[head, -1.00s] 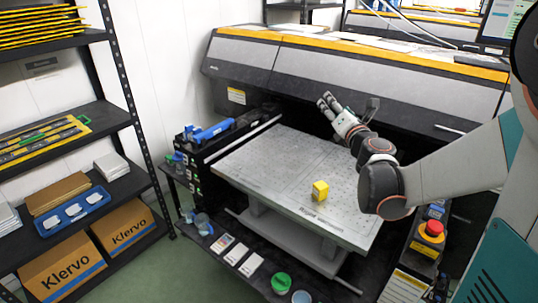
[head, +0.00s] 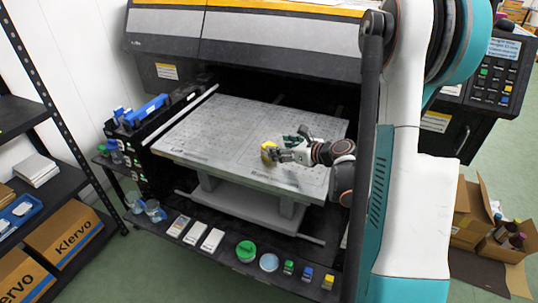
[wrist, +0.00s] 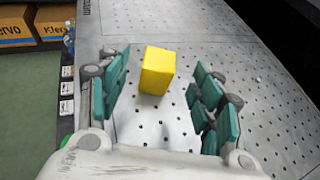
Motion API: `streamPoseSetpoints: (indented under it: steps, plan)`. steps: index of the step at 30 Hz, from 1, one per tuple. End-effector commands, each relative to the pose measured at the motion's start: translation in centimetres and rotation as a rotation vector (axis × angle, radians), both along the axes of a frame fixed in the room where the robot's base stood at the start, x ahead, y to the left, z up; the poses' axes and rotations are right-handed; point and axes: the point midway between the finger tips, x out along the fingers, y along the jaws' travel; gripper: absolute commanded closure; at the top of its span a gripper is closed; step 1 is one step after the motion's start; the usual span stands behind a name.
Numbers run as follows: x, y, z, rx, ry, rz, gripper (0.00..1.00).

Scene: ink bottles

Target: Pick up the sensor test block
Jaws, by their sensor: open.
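The sensor test block is a small yellow block (head: 268,151) on the grey perforated print bed (head: 215,125), near its front right part. In the wrist view the yellow block (wrist: 157,70) stands on the bed between and slightly beyond my fingers. My gripper (head: 288,152) is right beside the block in the head view, coming from the right. In the wrist view my gripper (wrist: 160,92) is open, with teal finger pads on both sides of the block and gaps to each. The block's right side is partly covered by my gripper in the head view.
The printer body (head: 265,40) overhangs the back of the bed. A blue tool (head: 146,110) lies on the left rail. The lower front shelf holds cards, a green-lidded jar (head: 246,251) and small bottles. The bed left of the block is clear.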

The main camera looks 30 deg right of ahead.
Motion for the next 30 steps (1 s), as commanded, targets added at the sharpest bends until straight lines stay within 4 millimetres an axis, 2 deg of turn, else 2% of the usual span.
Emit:
streamPoseSetpoints:
  steps: [3, 11, 19, 27, 30]
  plan:
    - [1.1, 0.4, -0.6, -0.001, 0.0, 0.001, 0.4]
    - [2.3, 0.6, -1.3, 0.0, -0.001, 0.0, 0.4]
    - [5.5, 1.6, -3.2, 0.001, -0.001, 0.001, 0.4]
    - [5.9, 1.6, -3.1, 0.001, -0.001, -0.001, 0.4]
    - [5.9, 1.6, -3.1, 0.001, -0.001, -0.001, 0.63]
